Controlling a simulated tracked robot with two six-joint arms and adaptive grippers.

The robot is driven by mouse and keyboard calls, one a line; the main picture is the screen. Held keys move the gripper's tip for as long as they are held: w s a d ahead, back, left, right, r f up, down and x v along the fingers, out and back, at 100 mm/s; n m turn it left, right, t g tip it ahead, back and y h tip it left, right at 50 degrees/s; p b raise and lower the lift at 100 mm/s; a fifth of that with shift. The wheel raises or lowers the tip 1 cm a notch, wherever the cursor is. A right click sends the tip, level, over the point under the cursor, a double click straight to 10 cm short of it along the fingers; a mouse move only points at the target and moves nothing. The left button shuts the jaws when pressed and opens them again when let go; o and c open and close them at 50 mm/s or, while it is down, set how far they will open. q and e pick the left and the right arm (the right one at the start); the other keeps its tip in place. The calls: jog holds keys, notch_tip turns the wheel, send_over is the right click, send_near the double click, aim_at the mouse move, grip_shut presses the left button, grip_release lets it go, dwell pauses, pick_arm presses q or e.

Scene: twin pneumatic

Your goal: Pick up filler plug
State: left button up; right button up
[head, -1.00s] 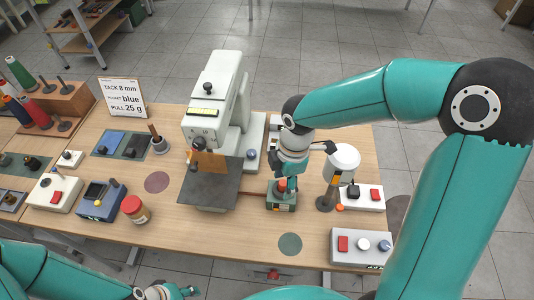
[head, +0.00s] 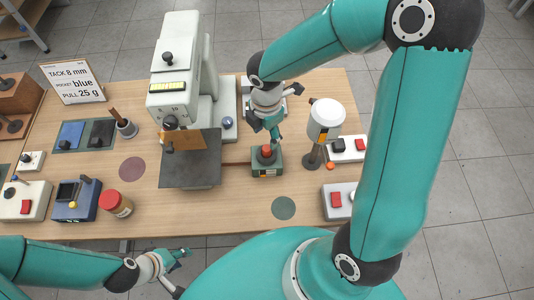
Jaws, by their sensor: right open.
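No part is labelled as the filler plug. The likeliest match is a red-orange knob (head: 266,149) with a dark collar on top of a small green unit (head: 267,170) at the middle of the bench. My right gripper (head: 276,136) is open, pointing down just above and beside the red knob. I cannot tell whether a fingertip touches it. My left gripper (head: 184,253) is low in the picture, in front of the bench's near edge and away from the green unit. Its fingers are small and I cannot tell how they stand.
A white machine (head: 176,90) with a dark plate (head: 190,172) stands left of the green unit. A white-headed post (head: 325,120) and switch boxes (head: 347,149) stand close on the right. A red-lidded jar (head: 116,204) is at left. Bench around the green disc (head: 283,208) is clear.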

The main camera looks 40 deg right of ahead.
aim_at(267, 148)
jog(key=shift+s+a+f+b, duration=0.1)
jog(key=shift+s+f+b, duration=0.05)
jog(key=shift+f+b, duration=0.8)
jog(key=shift+s+a+f+b, duration=0.1)
jog(key=shift+s+f+b, duration=0.1)
jog(key=shift+f+b, duration=0.65)
jog(key=shift+s+a+f+b, duration=0.15)
jog(key=shift+f+b, duration=0.55)
jog(key=shift+f, duration=0.45)
jog(key=shift+r, duration=0.1)
grip_shut()
